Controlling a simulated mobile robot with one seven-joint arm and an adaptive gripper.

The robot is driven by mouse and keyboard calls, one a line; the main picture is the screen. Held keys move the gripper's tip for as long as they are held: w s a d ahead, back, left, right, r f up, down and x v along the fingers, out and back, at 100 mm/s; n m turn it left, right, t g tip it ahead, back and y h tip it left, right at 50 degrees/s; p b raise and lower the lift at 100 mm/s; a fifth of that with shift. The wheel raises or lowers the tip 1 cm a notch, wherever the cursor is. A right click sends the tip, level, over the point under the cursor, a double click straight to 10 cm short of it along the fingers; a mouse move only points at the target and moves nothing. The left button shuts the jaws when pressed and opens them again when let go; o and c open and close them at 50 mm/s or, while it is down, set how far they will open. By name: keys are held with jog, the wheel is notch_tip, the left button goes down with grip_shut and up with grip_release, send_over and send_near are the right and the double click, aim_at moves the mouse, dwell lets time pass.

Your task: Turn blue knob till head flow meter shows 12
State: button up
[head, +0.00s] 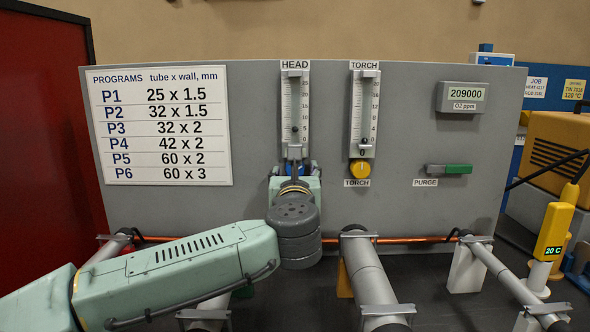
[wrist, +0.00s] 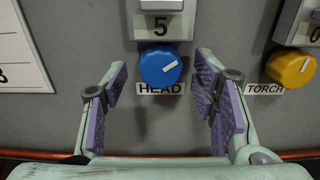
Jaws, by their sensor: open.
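The blue knob (wrist: 160,67) sits under a small readout showing 5 (wrist: 160,27) in the wrist view, just above the HEAD label (wrist: 161,88). Its white pointer mark is turned to the upper right. In the head view my arm mostly hides the knob. The HEAD flow meter (head: 295,105) is an upright tube with a dark float low in its scale. My gripper (wrist: 160,85) is open and empty, its purple-padded fingers on either side of the knob and apart from it.
The yellow TORCH knob (wrist: 291,67) is right of my gripper, below the TORCH meter (head: 365,105). A PROGRAMS chart (head: 160,125) hangs at left. A readout shows 209000 (head: 464,97), above a green PURGE switch (head: 457,169). Grey tubes (head: 368,275) and a copper pipe (head: 400,239) lie below the panel.

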jog(key=shift+w, duration=0.45)
jog(key=shift+c, duration=0.3)
jog(key=c, duration=1.1)
jog(key=shift+r+m+p, duration=0.25)
jog(key=shift+m+p, duration=0.55)
jog(key=shift+m, duration=0.3)
jog(key=shift+f+m+p, duration=0.2)
jog(key=shift+m+p, duration=0.15)
jog(key=shift+m, duration=0.85)
